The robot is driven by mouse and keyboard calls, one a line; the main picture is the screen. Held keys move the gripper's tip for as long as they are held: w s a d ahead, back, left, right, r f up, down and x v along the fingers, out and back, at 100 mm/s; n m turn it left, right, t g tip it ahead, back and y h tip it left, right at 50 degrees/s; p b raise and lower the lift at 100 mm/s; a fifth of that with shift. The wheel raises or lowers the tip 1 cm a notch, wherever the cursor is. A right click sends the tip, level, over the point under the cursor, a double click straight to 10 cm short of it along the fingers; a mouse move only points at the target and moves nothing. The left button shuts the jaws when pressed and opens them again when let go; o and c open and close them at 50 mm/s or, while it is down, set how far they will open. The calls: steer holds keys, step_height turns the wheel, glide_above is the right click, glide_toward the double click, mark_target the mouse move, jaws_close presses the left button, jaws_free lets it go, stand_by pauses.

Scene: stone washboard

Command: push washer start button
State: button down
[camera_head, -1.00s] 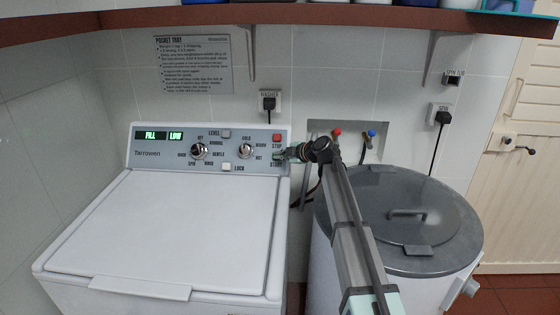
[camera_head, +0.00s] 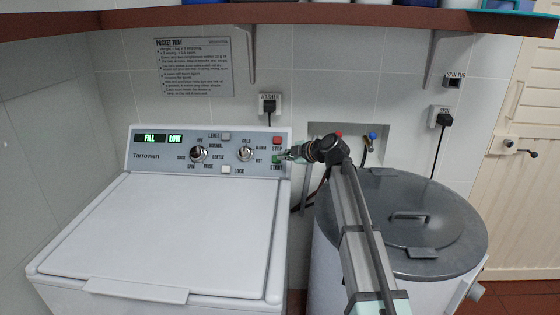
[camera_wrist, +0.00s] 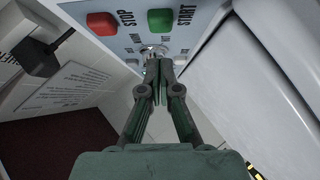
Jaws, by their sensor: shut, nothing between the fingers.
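The washer's green START button (camera_head: 277,159) is on the right end of the control panel, below the red STOP button (camera_head: 277,140). In the wrist view the green button (camera_wrist: 160,20) and the red button (camera_wrist: 102,23) show at the top. My gripper (camera_head: 286,155) is at the panel's right edge, just right of the green button. In the wrist view my gripper (camera_wrist: 158,66) is shut with nothing held, its fingertips below the green button in the picture. I cannot tell whether they touch the panel. The display (camera_head: 161,138) reads FILL and LOW.
The panel has two dials (camera_head: 199,154) and white LEVEL and LOCK buttons. A grey-lidded tub (camera_head: 440,250) stands right of the washer (camera_head: 190,230), under my arm. Red and blue taps (camera_head: 372,135) are behind my arm. A shelf (camera_head: 330,18) runs above.

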steer(key=v, duration=0.7)
steer(key=shift+s+d+r+b, duration=0.2)
steer(key=shift+d+b, duration=0.05)
steer(key=shift+b, duration=0.15)
